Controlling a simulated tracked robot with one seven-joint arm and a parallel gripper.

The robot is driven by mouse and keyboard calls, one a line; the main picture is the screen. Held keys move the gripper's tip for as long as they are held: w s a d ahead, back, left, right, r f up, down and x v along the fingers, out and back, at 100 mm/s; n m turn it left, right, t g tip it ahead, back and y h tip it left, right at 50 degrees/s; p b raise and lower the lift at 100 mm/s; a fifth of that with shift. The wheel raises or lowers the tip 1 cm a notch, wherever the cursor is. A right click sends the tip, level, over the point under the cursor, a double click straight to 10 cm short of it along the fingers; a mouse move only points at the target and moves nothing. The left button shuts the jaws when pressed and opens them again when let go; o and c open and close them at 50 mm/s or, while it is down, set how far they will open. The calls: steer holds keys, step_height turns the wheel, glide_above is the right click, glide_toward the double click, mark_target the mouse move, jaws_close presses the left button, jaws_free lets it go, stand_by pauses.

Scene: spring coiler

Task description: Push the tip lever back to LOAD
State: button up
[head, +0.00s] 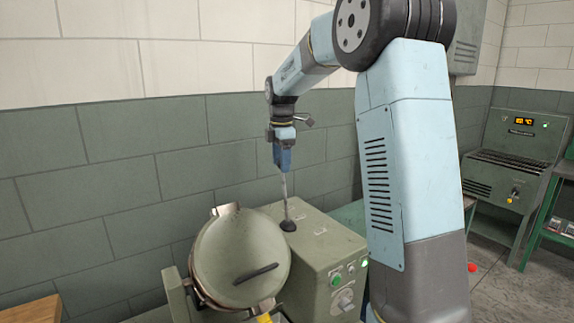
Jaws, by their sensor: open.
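A thin grey upright rod (286,197) rises from a round black base (288,226) on top of the green machine box (325,243). It looks like the tip lever, and it stands nearly vertical. My gripper (284,168) points down at the rod's upper end, with its blue fingers around or in front of it; I cannot tell whether they touch. The rod's top is hidden by the gripper. No LOAD mark is readable. A round green drum or lid (240,252) with a dark bar handle (256,274) is tilted beside the box.
Green and red buttons and a knob (345,299) are on the box's front. A yellow piece (264,319) shows below the drum. A brick wall (120,145) stands close behind. A wooden surface (32,311) is at lower left, another machine (515,165) at far right.

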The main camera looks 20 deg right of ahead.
steer(key=shift+f, duration=0.75)
jaws_close()
